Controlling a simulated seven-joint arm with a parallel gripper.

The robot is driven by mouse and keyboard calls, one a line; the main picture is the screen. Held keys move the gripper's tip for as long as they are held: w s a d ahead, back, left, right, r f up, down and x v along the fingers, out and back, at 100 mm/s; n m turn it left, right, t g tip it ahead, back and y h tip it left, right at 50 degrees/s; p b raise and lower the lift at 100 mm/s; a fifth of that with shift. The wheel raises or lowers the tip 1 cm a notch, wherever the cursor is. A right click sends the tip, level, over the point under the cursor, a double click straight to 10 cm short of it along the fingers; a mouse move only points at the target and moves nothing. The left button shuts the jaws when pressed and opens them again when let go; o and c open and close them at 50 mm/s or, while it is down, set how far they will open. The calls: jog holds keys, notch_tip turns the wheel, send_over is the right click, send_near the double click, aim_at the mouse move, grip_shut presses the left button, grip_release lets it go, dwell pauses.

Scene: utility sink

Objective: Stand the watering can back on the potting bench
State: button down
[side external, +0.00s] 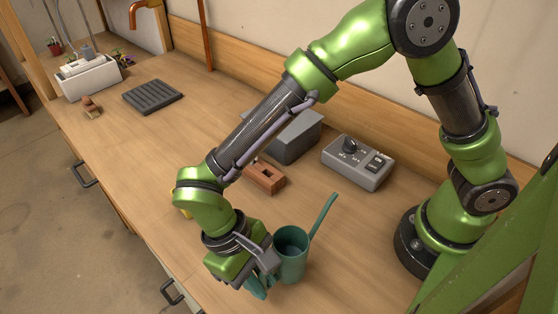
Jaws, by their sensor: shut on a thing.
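The teal watering can (293,263) is at the front of the wooden potting bench (150,160), below the middle of the picture. It looks upright, with its round open top facing up and its long spout (324,214) slanting up to the right. My gripper (262,278) is at the can's left side, pointing down, and is shut on the can, at what looks like its handle. The fingers partly hide the handle. I cannot tell whether the can's base touches the bench.
A brick with a hole (265,177), a grey box (293,138) and a grey control box with a knob (357,162) stand behind the can. A dark slatted tray (153,97), a small wooden object (92,107) and a pale planter (90,78) are far left. The left-middle bench is clear.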

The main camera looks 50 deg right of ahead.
jog(key=shift+f, duration=0.95)
jog(key=shift+f, duration=0.15)
jog(key=c, duration=1.1)
grip_release()
jog(key=shift+o, duration=0.2)
